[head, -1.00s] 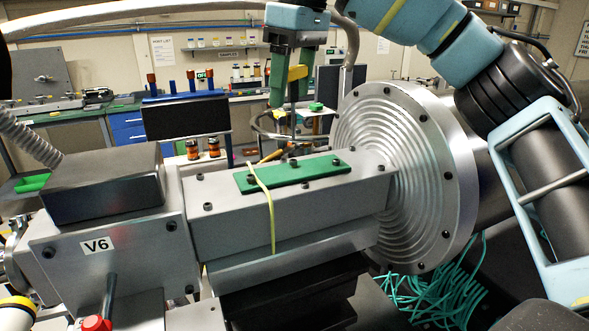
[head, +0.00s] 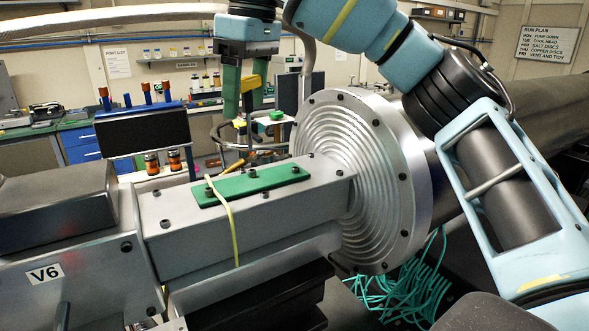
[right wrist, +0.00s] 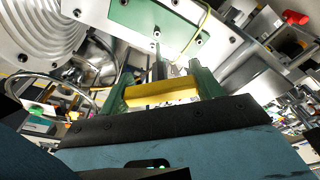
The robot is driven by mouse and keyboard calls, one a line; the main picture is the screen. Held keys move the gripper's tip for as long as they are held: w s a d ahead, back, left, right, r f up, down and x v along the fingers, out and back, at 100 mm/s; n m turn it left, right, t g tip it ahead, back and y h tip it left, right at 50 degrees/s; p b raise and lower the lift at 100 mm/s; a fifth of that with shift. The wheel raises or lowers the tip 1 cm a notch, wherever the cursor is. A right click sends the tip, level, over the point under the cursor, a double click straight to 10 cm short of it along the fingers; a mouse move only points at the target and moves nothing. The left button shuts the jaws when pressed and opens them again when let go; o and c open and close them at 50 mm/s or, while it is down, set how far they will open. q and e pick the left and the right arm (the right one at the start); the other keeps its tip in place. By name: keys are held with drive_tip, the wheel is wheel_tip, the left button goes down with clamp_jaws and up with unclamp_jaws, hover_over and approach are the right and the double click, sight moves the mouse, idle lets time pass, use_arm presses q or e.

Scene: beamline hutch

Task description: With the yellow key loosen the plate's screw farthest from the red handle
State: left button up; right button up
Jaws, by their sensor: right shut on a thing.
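The green plate (head: 230,188) lies on top of the grey beamline box, with dark screws along it; the screw (head: 296,169) at its right end is near the ribbed flange. My right gripper (head: 243,106) is shut on the yellow key (head: 250,83), above and behind the plate, apart from it in the picture. In the right wrist view the key (right wrist: 160,94) sits between the green fingers, its dark shaft pointing towards the plate (right wrist: 150,16). The red handle (right wrist: 294,17) shows at the upper right there; it is outside the head view. My left gripper is not in view.
A yellow-green cable (head: 234,232) hangs across the plate's left part. The large ribbed flange (head: 375,185) stands right of the box. A dark block (head: 55,205) rises at left.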

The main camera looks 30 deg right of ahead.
idle(0.5)
drive_tip(key=s+d+r+n, duration=0.3)
drive_tip(key=d+r, duration=0.1)
drive_tip(key=d, duration=0.3)
drive_tip(key=shift+w+f, duration=0.2)
drive_tip(key=shift+f, duration=3.35)
drive_tip(key=shift+m, duration=0.3)
drive_tip(key=m, duration=0.3)
drive_tip(key=shift+m, duration=0.4)
drive_tip(key=shift+m+h, duration=0.3)
drive_tip(key=shift+m, duration=1.7)
